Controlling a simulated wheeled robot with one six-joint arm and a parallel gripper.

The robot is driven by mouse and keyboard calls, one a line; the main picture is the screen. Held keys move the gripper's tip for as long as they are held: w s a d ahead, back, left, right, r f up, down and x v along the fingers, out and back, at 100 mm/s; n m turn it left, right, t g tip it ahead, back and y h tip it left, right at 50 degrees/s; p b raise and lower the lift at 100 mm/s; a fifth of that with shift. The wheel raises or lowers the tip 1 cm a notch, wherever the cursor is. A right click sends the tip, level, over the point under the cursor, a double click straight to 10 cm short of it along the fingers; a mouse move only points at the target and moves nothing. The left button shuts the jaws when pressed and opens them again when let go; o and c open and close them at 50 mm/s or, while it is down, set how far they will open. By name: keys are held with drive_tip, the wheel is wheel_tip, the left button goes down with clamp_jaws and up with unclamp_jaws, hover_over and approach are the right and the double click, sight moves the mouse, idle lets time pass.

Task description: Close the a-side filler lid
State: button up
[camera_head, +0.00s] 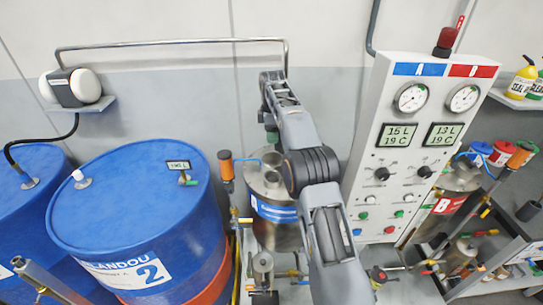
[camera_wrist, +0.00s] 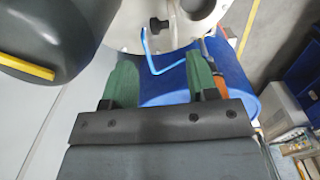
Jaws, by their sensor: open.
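The A-side tank is a steel vessel (camera_head: 272,232) with a blue label band, standing in the middle of the head view behind my arm. Its metal top (camera_head: 262,168) is partly covered by my arm, and I cannot clearly make out the filler lid or how far it stands open. In the wrist view a pale round metal top (camera_wrist: 125,25) carries a black knob (camera_wrist: 159,25) and a bent blue rod (camera_wrist: 150,52). My gripper (camera_wrist: 161,78) has green fingers spread apart with nothing between them. In the head view my gripper (camera_head: 272,136) hangs above the tank top.
A pipe rail (camera_head: 170,42) runs along the wall behind.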

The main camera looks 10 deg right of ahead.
sight(272, 152)
wheel_tip(272, 152, down, 8)
drive_tip(key=shift+f, duration=0.25)
drive_tip(key=shift+c, duration=0.3)
clamp_jaws()
idle(0.3)
